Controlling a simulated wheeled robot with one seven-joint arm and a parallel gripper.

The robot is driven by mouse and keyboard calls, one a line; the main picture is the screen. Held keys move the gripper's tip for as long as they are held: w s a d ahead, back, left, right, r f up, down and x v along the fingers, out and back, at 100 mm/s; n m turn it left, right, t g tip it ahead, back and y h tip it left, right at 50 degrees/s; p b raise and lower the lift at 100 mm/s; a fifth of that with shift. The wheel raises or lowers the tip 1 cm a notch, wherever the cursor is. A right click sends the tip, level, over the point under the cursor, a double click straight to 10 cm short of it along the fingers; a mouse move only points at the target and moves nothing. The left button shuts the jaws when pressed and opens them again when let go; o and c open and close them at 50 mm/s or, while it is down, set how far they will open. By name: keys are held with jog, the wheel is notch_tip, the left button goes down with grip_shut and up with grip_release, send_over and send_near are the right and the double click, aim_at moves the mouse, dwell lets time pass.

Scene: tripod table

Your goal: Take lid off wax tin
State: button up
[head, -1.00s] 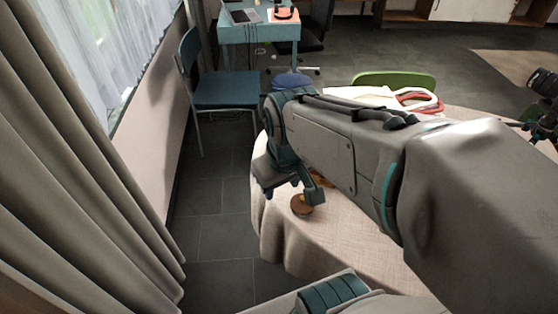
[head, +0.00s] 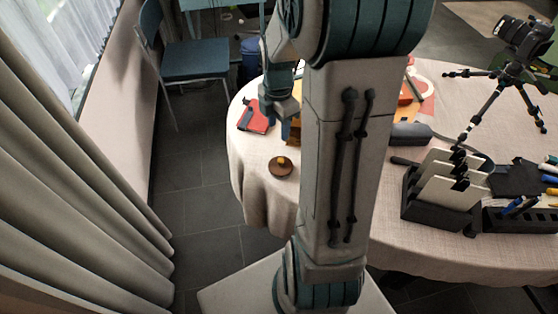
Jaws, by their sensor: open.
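The small round brown tin (head: 281,169) sits on the cloth near the table's left front edge. A small yellow knob-like bit shows at its middle, on top; at this size I cannot tell whether it belongs to a lid. My gripper (head: 284,116) is open, beyond the tin in the picture and apart from it. Its fingers show only partly beside my arm, and nothing shows held between them.
The table (head: 255,196) has a pale cloth. A red book (head: 255,118) and an orange-yellow item (head: 295,133) lie near my gripper. A black tripod (head: 515,72) with a camera and a dark card holder (head: 437,211) stand right. Cloth around the tin is clear.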

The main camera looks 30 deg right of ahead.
send_over(281, 160)
jog(key=f, duration=0.8)
jog(key=shift+w+a+f, duration=0.2)
jog(key=shift+w+f, duration=0.05)
jog(key=shift+s+d+f, duration=0.1)
jog(key=shift+d+f, duration=0.05)
jog(key=shift+f, duration=1.2)
jog(key=shift+s+d+f, duration=0.1)
jog(key=shift+f, duration=1.2)
grip_shut()
